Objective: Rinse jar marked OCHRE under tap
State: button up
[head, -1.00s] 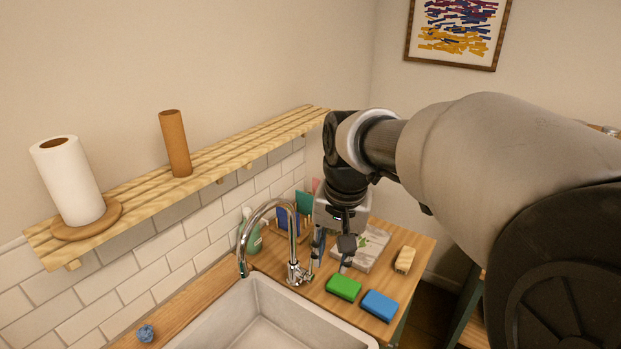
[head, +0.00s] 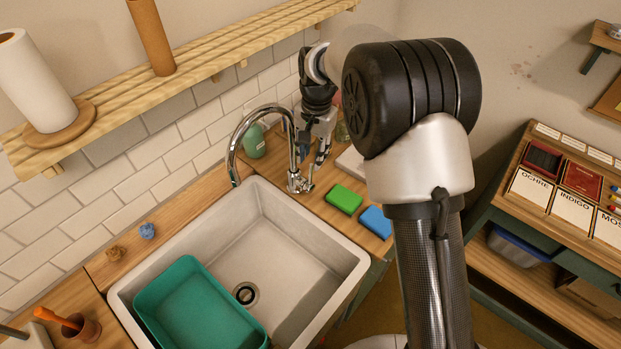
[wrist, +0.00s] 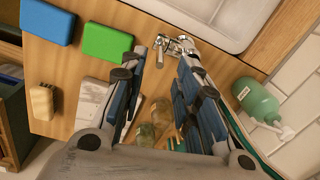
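The curved metal tap (head: 236,150) stands at the back of the sink (head: 300,225); its lever shows in the wrist view (wrist: 162,47). My gripper (head: 323,160) is just right of the tap, above the counter, pointing down. In the wrist view my gripper's fingers (wrist: 163,55) are apart with nothing held between them. Two small glass jars (wrist: 145,134) stand on the counter below the fingers. One glass jar (head: 342,132) also shows behind my gripper in the head view. I cannot read OCHRE on any jar; a card marked OCHRE (head: 531,188) lies on the right-hand unit.
A teal tub (head: 172,301) sits in the sink's left part. Green (head: 344,198) and blue (head: 377,221) sponges lie right of the sink. A green bottle (head: 254,143) stands behind the tap. A slatted shelf (head: 200,72) runs along the wall above. The sink's right part is clear.

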aim_at(310, 185)
jog(key=f, duration=0.3)
jog(key=f+b, duration=0.1)
jog(key=f, duration=0.6)
jog(key=shift+w+a+b, duration=0.15)
jog(key=shift+a+b, duration=0.1)
jog(key=shift+b, duration=0.1)
jog(key=shift+r, duration=0.1)
grip_shut()
